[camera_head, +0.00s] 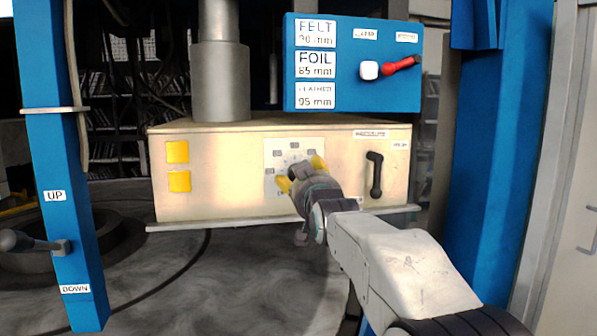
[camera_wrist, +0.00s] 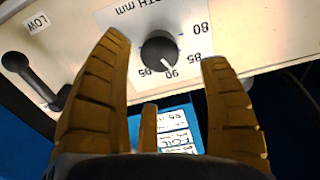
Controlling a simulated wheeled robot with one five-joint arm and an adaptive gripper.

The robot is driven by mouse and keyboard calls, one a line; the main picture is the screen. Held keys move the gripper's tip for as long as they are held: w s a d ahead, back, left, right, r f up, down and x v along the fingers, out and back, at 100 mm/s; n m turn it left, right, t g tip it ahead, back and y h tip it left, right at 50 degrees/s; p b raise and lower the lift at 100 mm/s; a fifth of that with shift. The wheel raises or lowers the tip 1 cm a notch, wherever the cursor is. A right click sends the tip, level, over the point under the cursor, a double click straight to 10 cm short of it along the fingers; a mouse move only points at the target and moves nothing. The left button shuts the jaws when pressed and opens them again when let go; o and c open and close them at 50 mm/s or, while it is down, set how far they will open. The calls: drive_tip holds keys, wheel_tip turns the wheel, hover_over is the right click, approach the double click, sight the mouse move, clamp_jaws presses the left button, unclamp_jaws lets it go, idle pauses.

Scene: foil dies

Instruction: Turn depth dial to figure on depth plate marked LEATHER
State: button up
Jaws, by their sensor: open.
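The depth dial (camera_wrist: 160,52) is a round black knob on a white scale plate marked in mm. Its white pointer line points at about the 90 mark; 80, 85 and 95 are also legible. The depth plate (camera_head: 316,62) on the blue panel reads LEATHER 95 mm and FOIL 85 mm; the FELT figure is unclear. My gripper (camera_wrist: 165,48) is open, its yellow fingers spread on either side of the dial, with no clear contact visible. In the head view my gripper (camera_head: 300,173) is in front of the scale plate and hides much of it.
A black lever (camera_head: 375,175) is right of the dial on the cream box (camera_head: 230,165). The blue panel (camera_head: 350,95) above has a red-handled lever (camera_head: 400,65). Blue columns (camera_head: 55,150) flank the press.

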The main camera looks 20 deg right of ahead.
drive_tip(key=shift+p+x, duration=1.3)
drive_tip(key=shift+x, duration=1.65)
drive_tip(key=shift+c, duration=0.3)
drive_tip(key=shift+s+r, duration=0.1)
drive_tip(key=c, duration=1.2)
